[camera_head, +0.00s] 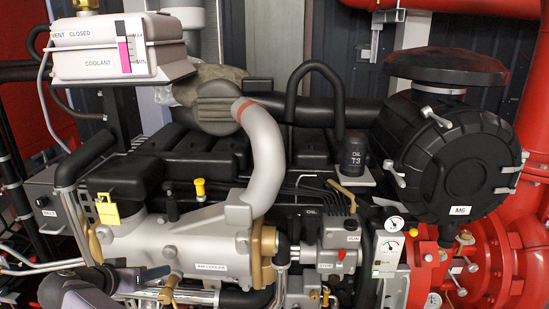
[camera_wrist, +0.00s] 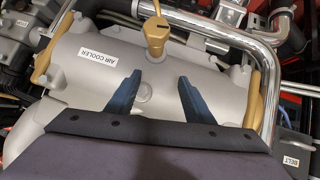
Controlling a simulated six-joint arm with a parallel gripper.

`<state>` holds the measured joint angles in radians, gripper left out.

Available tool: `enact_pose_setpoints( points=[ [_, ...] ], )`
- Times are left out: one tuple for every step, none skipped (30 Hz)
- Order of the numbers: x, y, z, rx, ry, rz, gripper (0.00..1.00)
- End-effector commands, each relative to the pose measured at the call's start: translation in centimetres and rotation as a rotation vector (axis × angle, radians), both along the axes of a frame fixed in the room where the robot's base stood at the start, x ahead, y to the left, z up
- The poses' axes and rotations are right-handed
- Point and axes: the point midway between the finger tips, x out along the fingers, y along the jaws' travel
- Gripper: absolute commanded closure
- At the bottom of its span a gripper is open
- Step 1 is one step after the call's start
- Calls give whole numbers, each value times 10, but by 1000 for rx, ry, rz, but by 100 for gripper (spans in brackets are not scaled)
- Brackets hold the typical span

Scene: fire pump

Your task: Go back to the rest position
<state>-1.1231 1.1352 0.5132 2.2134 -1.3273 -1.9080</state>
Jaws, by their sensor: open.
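My gripper (camera_wrist: 159,78) is open, with two dark blue fingers apart and nothing between them. In the wrist view it is over the silver air cooler (camera_wrist: 85,75). I cannot tell whether the fingertips touch its surface. A brass fitting (camera_wrist: 155,38) stands beyond the fingertips on the cooler's edge. In the head view the air cooler (camera_head: 190,238) lies at the lower left, and part of my arm shows in front of it at the bottom edge. The fingers are hard to make out there.
A coolant tank (camera_head: 118,47) is at the upper left, a black air filter (camera_head: 440,150) at the right, and red pump piping (camera_head: 500,240) beside it. A grey hose (camera_head: 265,150) rises from the cooler. A chrome pipe (camera_wrist: 245,45) runs close to the fingers.

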Motion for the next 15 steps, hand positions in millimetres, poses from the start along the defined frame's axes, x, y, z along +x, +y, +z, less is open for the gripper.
enact_pose_setpoints(
  points=[
    [11,4,23,91,-45,-3,52],
    [17,7,38,151,-72,-1,52],
    [25,10,60,240,-110,0,52],
    [30,12,78,306,-138,4,52],
    [34,14,96,374,-164,8,52],
    [39,15,119,460,-196,14,52],
    [42,16,136,522,-218,20,52],
    [44,16,152,581,-236,28,52],
    [46,15,172,654,-261,37,52],
    [48,14,188,705,-278,45,52],
    [52,10,203,751,-300,54,52],
    [61,2,220,795,-332,70,52],
    [68,-4,227,810,-352,82,52],
    [76,-10,234,820,-372,98,52],
    [84,-18,241,835,-393,123,52]
  ],
)
